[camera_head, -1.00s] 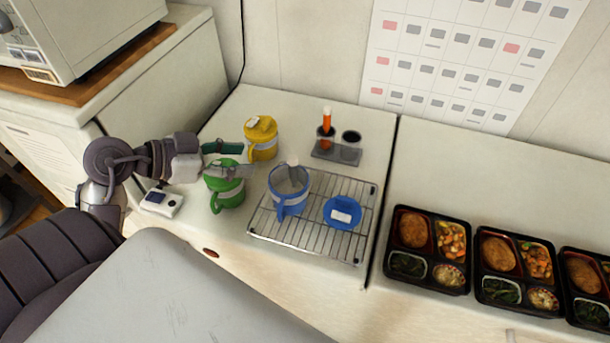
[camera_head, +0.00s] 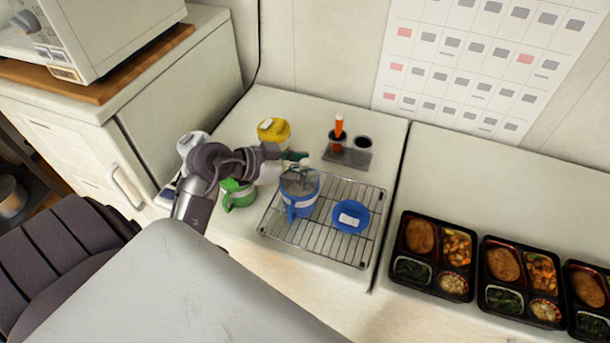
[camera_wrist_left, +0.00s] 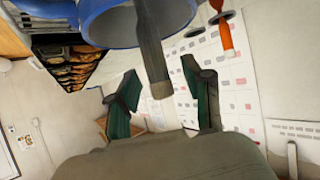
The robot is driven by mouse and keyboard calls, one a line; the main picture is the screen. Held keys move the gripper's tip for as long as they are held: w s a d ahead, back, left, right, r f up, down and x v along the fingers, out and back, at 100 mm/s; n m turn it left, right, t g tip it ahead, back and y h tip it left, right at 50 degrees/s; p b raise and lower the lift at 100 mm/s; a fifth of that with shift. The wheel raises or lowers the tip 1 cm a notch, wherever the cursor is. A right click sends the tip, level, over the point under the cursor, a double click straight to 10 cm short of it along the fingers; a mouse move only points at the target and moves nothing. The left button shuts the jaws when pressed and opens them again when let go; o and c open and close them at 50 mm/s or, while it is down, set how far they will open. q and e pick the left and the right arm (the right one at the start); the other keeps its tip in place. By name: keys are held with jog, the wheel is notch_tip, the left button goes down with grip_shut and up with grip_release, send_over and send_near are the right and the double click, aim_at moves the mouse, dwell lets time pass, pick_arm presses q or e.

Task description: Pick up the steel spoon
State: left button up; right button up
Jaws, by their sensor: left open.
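The blue mug (camera_head: 300,205) stands on the wire rack (camera_head: 325,240) with its lid off. The steel spoon stands in it; in the left wrist view its grey handle (camera_wrist_left: 150,45) sticks up out of the mug (camera_wrist_left: 97,28). My left gripper (camera_head: 298,163) is at the mug's rim, coming from the left. In the left wrist view the gripper (camera_wrist_left: 162,92) is open, with the handle's end between its two green fingers and a gap on both sides. The spoon's bowl is hidden in the mug. My right gripper is not in view.
A green mug (camera_head: 240,199) stands under my left arm, and a yellow mug (camera_head: 274,132) behind it. The blue lid (camera_head: 350,217) lies on the rack. A grey holder (camera_head: 345,158) with an orange-handled tool stands behind. Bento trays (camera_head: 432,255) line the right counter.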

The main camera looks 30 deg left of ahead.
pick_arm(q)
jog(key=shift+w+d+f, duration=0.15)
jog(key=shift+w, duration=0.05)
grip_shut()
dwell(0.4)
